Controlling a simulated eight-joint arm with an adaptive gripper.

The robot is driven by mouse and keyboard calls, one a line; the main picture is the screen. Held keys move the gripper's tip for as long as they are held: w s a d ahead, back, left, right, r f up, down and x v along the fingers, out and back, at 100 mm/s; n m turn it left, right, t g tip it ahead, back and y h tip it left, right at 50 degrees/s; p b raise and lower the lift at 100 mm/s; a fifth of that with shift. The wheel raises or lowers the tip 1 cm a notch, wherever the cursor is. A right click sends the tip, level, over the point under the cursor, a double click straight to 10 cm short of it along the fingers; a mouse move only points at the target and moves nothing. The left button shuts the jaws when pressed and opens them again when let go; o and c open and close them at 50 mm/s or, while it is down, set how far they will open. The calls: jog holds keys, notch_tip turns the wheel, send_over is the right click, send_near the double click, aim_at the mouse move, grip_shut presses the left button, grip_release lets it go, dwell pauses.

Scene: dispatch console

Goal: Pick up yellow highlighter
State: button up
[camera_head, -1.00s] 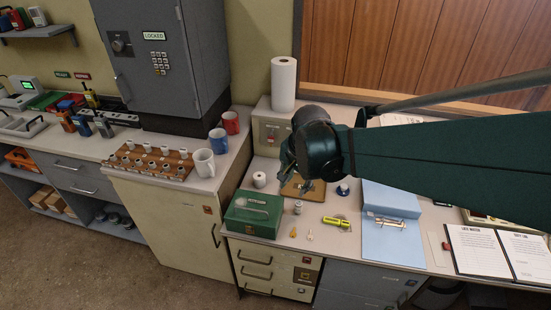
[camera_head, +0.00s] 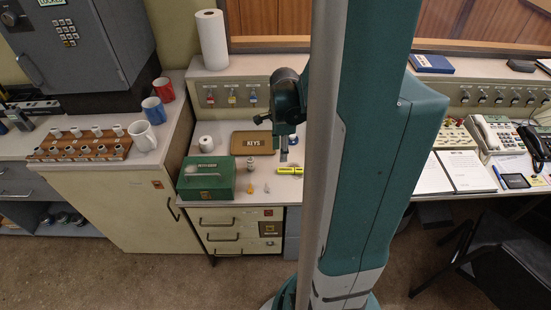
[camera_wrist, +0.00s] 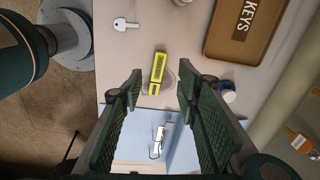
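The yellow highlighter (camera_head: 290,170) lies on the desk counter, right of the green petty-cash box. In the wrist view the yellow highlighter (camera_wrist: 156,72) appears between and just beyond my two fingertips, its long side roughly in line with the fingers. My gripper (camera_wrist: 160,84) is open and empty, with a wide gap between its dark green ribbed fingers. In the head view my gripper (camera_head: 284,155) points down above the counter near the highlighter; its fingers are small and hard to make out there. I cannot tell the exact height left between them.
A brown KEYS tray (camera_head: 252,142), the green petty-cash box (camera_head: 206,178) and a white roll (camera_head: 205,142) stand near. My arm hides the counter's middle.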

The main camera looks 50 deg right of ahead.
aim_at(289, 169)
jog(key=shift+s+d+f+m, duration=0.4)
jog(key=shift+d+f+m, duration=0.1)
jog(key=shift+d+f, duration=0.25)
jog(key=shift+s+d+f+m, duration=0.35)
jog(key=shift+d+f+m, duration=0.2)
jog(key=shift+f, duration=0.25)
jog(key=shift+f+b, duration=0.5)
jog(key=shift+f, duration=0.8)
jog(key=shift+s+f+b, duration=0.2)
jog(key=shift+f+b, duration=0.7)
jog(key=shift+f, duration=1.7)
jog(key=shift+c, duration=0.3)
jog(key=c, duration=0.7)
